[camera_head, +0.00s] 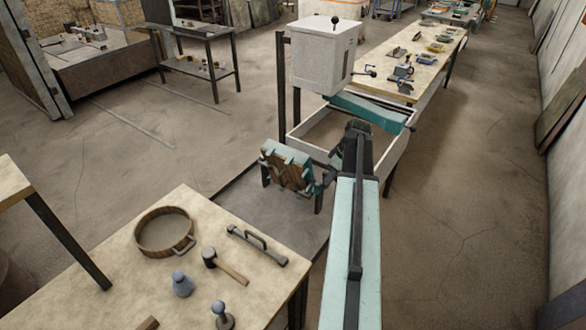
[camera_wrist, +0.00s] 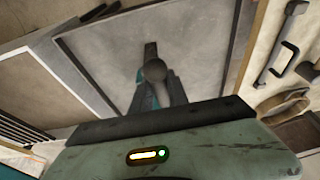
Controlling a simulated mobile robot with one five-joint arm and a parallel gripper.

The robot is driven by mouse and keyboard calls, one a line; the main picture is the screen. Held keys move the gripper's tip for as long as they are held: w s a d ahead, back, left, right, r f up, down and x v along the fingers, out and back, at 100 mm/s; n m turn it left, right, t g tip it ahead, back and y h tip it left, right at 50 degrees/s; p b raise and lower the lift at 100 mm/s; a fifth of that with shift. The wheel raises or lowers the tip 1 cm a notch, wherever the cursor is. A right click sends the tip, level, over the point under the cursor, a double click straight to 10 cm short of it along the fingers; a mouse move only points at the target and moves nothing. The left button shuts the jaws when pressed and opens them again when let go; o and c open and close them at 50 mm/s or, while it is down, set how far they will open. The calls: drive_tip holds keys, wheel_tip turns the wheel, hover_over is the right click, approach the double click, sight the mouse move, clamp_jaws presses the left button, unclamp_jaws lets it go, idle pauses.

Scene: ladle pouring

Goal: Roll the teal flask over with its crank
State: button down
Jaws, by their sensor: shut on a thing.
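The teal flask (camera_head: 287,168) has a brown patterned face and teal edges, and sits tilted between dark supports low in the middle of the head view. My gripper (camera_head: 327,178) is beside its right side, partly hidden by my arm. In the wrist view my gripper (camera_wrist: 158,80) has its fingers closed around a dark round knob (camera_wrist: 154,69), which seems to be the crank's grip. A dark bar (camera_wrist: 150,49) runs on from the knob. The rest of the crank is hard to make out, and I cannot identify the flask body in the wrist view.
A workbench (camera_head: 115,285) at lower left holds a round sieve (camera_head: 164,232), a mallet (camera_head: 224,266) and a handled bar (camera_head: 257,246). A white box (camera_head: 322,56) on posts stands behind, above a pale frame (camera_head: 310,135). Open floor (camera_head: 470,220) lies right.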

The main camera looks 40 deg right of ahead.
drive_tip(key=d, duration=0.1)
drive_tip(key=w+d, duration=0.1)
drive_tip(key=d, duration=0.3)
drive_tip(key=shift+w+d+f, duration=0.1)
drive_tip(key=shift+w, duration=0.15)
idle(0.3)
drive_tip(key=shift+d, duration=0.1)
drive_tip(key=w+d+f+b, duration=0.1)
drive_tip(key=d+f+b, duration=0.4)
drive_tip(key=f+b, duration=0.4)
drive_tip(key=shift+w+d+f+b, duration=0.2)
drive_tip(key=shift+w+d+b, duration=0.1)
drive_tip(key=shift+w+d, duration=0.05)
drive_tip(key=c, duration=1)
unclamp_jaws()
drive_tip(key=shift+r, duration=0.1)
